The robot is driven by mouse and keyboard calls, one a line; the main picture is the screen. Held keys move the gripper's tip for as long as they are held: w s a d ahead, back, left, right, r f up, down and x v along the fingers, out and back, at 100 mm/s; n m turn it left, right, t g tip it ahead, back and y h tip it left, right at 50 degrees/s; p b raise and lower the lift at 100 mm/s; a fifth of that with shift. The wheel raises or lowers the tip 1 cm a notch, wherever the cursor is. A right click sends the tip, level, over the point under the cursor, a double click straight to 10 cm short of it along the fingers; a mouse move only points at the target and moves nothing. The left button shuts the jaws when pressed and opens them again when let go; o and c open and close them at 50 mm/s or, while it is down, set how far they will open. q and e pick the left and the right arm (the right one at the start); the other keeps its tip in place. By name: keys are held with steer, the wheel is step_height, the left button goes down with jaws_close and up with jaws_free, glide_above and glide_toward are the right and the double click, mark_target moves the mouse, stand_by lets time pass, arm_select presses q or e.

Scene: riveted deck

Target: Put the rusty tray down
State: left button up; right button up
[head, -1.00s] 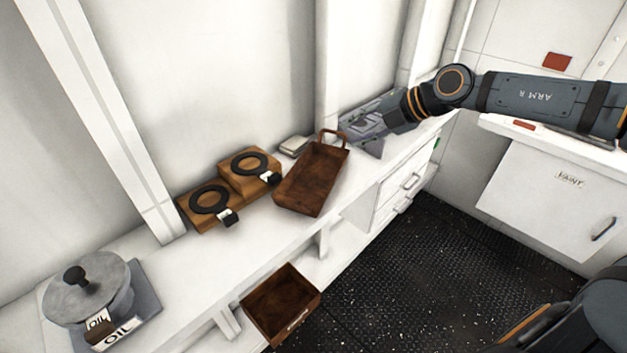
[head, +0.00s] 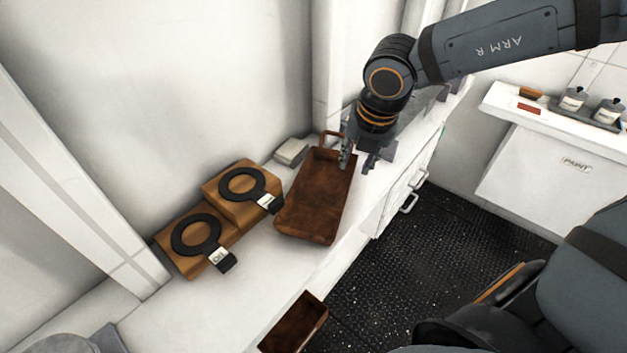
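The rusty tray (head: 312,205) is a brown, open, rectangular tray with a loop handle at its far end. It lies on the white counter, near the front edge. My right gripper (head: 358,164) points down at the tray's far right corner. Its two fingers are spread apart, one by the tray's rim and one out to the right. Whether a finger touches the rim I cannot tell. My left gripper is out of view.
Left of the tray, a stepped wooden block (head: 240,205) carries two black rings with tags. A small grey box (head: 291,152) sits behind the tray. A rusty open bin (head: 296,325) sticks out below the counter (head: 205,325). A shelf with jars (head: 572,98) stands at right.

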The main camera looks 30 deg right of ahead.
mark_target(348, 189)
steer(key=x, duration=0.5)
steer(key=shift+s, duration=0.2)
steer(key=shift+s+a+f+p, duration=0.2)
steer(key=shift+s+f+p, duration=0.05)
steer(key=shift+f+p, duration=0.3)
steer(key=x, duration=0.3)
steer(key=shift+s+a+f+p, duration=0.15)
steer(key=shift+a+f+p, duration=0.05)
steer(key=shift+f+p, duration=0.2)
steer(key=shift+f, duration=0.2)
steer(key=shift+r, duration=0.1)
steer(key=shift+c, duration=1)
jaws_close()
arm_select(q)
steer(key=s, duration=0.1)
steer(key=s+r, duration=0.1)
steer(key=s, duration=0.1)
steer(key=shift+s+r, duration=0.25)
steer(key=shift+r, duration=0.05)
